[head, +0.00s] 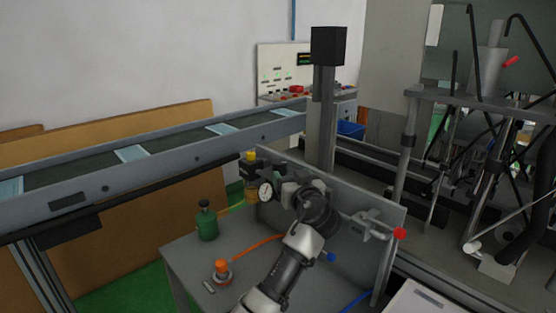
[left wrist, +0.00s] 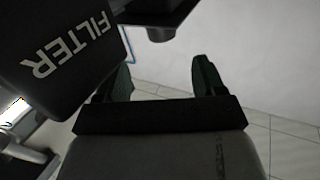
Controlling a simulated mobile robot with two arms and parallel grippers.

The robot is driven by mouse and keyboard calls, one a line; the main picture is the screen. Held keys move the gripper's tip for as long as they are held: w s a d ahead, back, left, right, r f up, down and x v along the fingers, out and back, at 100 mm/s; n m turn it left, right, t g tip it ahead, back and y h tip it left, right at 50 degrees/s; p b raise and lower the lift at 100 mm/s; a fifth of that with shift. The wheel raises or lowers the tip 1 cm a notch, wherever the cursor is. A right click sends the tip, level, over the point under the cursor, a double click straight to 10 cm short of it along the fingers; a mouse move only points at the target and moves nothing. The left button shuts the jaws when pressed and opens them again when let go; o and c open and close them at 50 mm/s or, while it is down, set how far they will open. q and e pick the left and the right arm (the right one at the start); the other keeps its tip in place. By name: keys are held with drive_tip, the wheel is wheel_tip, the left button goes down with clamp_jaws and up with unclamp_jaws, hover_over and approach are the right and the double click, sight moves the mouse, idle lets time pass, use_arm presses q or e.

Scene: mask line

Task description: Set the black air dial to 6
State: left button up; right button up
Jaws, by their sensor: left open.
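A round white pressure gauge (head: 266,192) sits on the air unit at the left end of the grey panel, beside dark fittings. I cannot pick out the black air dial or its setting in the head view. My left arm reaches up to the panel, and its gripper (head: 297,192) is just right of the gauge, its fingers hard to make out. In the left wrist view the two dark fingers (left wrist: 162,78) are apart with nothing between them. A black block marked FILTER (left wrist: 72,48) is close at upper left. A dark part (left wrist: 160,22) hangs above the fingers; I cannot tell whether it is the dial.
A green bottle (head: 207,224) and an orange-topped fitting (head: 222,271) stand on the grey bench (head: 190,257). A red-knobbed valve (head: 399,233) is on the panel's right. A conveyor (head: 75,178) runs behind at left. A dark post (head: 322,120) rises behind the panel.

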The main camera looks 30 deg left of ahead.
sight(280, 161)
use_arm(q)
drive_tip(key=p+x, duration=0.1)
drive_tip(key=x, duration=0.7)
drive_tip(key=shift+w+a, duration=0.25)
drive_tip(key=shift+a, duration=0.1)
drive_tip(key=shift+w+a, duration=0.35)
drive_tip(key=shift+a, duration=0.05)
use_arm(e)
drive_tip(key=shift+s+a+r, duration=0.1)
drive_tip(key=shift+a+r, duration=0.3)
drive_tip(key=shift+r, duration=0.15)
use_arm(q)
drive_tip(key=c, duration=0.9)
use_arm(e)
drive_tip(key=shift+d, duration=0.4)
use_arm(q)
drive_tip(key=shift+m+h, duration=0.3)
use_arm(e)
drive_tip(key=shift+s+r, duration=0.1)
drive_tip(key=shift+r, duration=0.05)
